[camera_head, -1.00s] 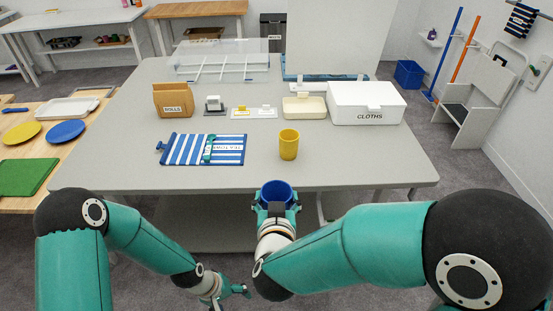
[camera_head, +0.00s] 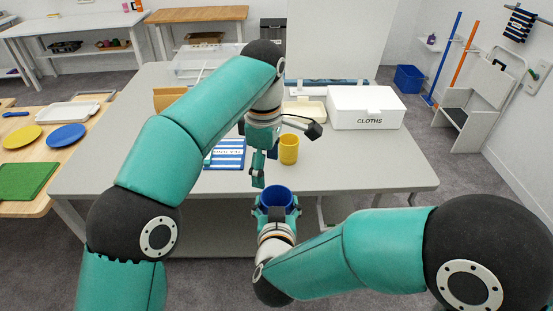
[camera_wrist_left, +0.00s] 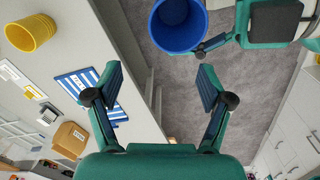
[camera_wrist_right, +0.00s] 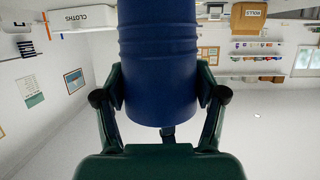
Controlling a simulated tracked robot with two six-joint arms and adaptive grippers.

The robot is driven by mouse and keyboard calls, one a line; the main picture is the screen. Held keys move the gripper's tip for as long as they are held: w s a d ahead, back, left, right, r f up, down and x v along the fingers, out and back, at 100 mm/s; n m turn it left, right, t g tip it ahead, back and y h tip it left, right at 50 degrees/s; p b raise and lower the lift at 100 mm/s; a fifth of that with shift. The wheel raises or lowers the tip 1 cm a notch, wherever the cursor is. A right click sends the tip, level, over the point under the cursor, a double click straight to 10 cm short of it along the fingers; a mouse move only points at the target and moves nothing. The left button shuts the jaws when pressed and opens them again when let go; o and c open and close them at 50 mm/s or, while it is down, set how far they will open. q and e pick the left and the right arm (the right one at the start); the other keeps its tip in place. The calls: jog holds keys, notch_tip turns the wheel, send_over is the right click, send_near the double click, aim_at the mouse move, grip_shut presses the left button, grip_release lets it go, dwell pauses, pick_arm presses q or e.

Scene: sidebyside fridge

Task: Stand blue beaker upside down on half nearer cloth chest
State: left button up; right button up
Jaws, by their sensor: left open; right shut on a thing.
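The blue beaker (camera_head: 277,194) is mouth up in the head view, held in front of the table's near edge. My right gripper (camera_head: 275,209) is shut on its side; the right wrist view shows the beaker (camera_wrist_right: 158,60) between the fingers. My left gripper (camera_head: 260,172) is open and empty, pointing down just above and behind the beaker. In the left wrist view the beaker (camera_wrist_left: 178,25) lies beyond the open fingers, apart from them. The white cloth chest (camera_head: 366,107), labelled CLOTHS, stands closed at the table's right back.
A yellow cup (camera_head: 289,149) stands near the left gripper. A blue-striped tea towel (camera_head: 227,154) is partly hidden by my left arm. A beige container (camera_head: 304,108) stands beside the chest. The table's right front (camera_head: 375,165) is clear.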

aim_at(277, 201)
pick_arm(q)
notch_tip(277, 201, up, 4)
jog(key=s+d, duration=0.2)
jog(key=s, duration=0.1)
jog(key=f, duration=1.2)
jog(key=shift+w+d+f, duration=0.1)
jog(key=shift+w+d, duration=0.05)
jog(key=shift+w, duration=0.05)
jog(key=c, duration=0.7)
jog(key=shift+c, duration=0.6)
pick_arm(e)
jog(key=o, duration=1.7)
jog(key=shift+o, duration=0.2)
